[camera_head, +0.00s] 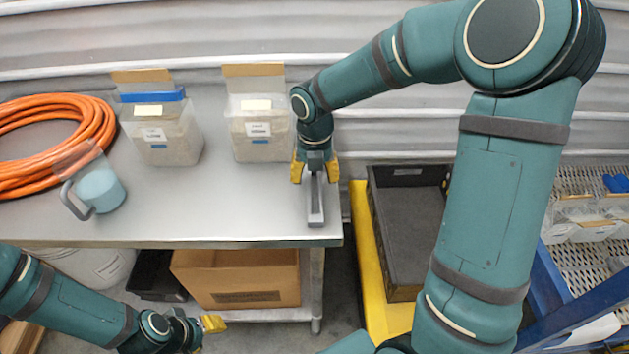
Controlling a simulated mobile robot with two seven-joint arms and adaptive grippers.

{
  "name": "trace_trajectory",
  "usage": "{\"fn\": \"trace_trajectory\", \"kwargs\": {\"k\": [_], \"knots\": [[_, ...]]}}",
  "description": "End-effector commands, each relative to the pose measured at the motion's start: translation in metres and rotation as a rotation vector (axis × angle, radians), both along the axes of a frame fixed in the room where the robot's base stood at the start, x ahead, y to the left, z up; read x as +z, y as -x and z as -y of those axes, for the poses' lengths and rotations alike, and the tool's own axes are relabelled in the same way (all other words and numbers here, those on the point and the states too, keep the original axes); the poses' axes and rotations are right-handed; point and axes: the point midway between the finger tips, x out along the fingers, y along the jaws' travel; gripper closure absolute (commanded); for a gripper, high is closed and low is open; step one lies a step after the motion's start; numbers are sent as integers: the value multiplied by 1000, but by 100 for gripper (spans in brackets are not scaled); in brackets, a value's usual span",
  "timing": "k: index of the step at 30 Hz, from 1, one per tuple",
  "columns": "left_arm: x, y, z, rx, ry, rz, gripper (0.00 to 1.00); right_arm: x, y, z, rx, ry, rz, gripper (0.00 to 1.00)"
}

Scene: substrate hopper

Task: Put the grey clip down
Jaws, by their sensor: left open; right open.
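The grey clip (316,205) is a long, narrow bar lying on the metal table (235,205) near its right end, pointing toward the front edge. My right gripper (315,177) is directly over the clip's far end, with its yellow fingers open on either side of it. The fingers hide part of that end, and I cannot tell whether they touch it. My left gripper (212,324) is open and empty, low in front of the table and below its top.
Two clear bags (160,135) (262,137) stand at the back of the table. A dark tray (405,240) stands right of the table. A cardboard box (235,277) sits on the lower shelf.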

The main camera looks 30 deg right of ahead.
Motion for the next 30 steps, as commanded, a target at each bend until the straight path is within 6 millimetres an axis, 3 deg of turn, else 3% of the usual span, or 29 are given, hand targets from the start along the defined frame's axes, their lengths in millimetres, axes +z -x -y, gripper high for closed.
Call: {"fn": "trace_trajectory", "kwargs": {"k": [3,12,30], "knots": [[10,1,0,-1,0,-4,53,30,-1,0,-3,-1,5,42],[20,4,0,-2,2,-9,53,75,0,0,-1,0,1,42],[21,4,1,-3,2,-9,53,82,0,0,-1,0,0,42]]}}
